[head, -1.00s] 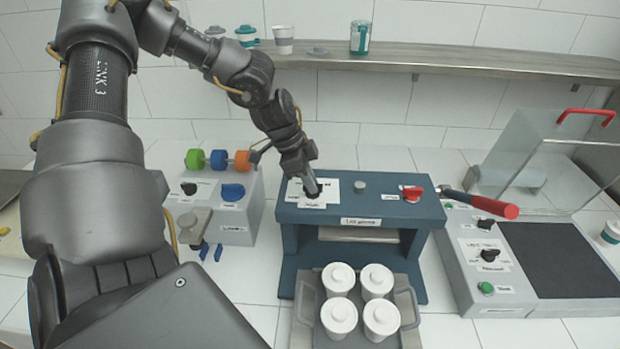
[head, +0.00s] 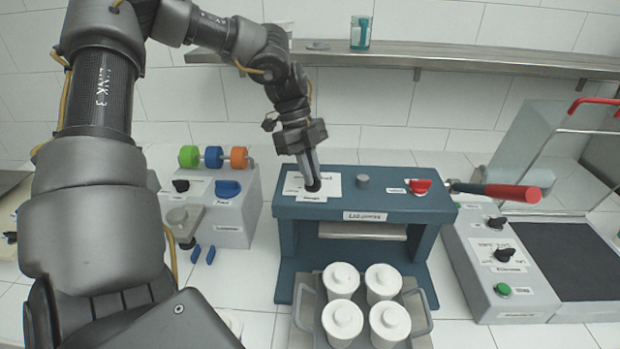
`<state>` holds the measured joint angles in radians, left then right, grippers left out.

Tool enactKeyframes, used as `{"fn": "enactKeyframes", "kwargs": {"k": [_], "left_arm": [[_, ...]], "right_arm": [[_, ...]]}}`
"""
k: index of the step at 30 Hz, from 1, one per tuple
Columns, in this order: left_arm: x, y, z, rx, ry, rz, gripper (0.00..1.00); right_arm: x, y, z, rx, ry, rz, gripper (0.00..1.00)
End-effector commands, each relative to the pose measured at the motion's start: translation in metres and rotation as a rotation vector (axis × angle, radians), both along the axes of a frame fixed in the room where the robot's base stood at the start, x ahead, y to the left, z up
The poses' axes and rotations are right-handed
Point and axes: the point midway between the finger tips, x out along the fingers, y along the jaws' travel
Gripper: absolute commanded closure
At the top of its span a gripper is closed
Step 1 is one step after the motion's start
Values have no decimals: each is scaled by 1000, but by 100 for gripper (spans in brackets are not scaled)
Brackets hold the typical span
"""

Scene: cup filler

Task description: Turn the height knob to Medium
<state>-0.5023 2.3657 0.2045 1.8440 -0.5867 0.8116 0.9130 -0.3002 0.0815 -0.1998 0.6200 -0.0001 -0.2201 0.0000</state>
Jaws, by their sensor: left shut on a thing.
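The blue lid press (head: 400,207) stands in the middle of the counter. A black knob (head: 313,186) sits on a white label plate (head: 335,187) at the left of its top. The label words are too small to read. My left gripper (head: 311,181) points down onto this knob and is shut on it. The fingers and the arm's end hide much of the knob, so I cannot tell which mark it points to. My right gripper is not in view.
A grey tray (head: 424,327) with several white lidded cups stands in front of the press. Left is a grey machine (head: 235,230) with coloured rollers. Right is a machine with a dark belt (head: 560,262). A red handle (head: 512,192) juts right of the press. A shelf (head: 450,60) runs behind.

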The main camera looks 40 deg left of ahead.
Motion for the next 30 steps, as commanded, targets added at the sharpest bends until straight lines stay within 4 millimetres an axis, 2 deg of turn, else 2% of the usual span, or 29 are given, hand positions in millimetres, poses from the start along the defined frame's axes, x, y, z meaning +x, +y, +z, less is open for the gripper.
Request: {"fn": "enactKeyframes", "kwargs": {"k": [12,30], "left_arm": [[1,0,-1,1,2,-237,100],[1,0,-1,0,2,-292,100]], "right_arm": [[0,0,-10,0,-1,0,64],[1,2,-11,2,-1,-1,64]]}}
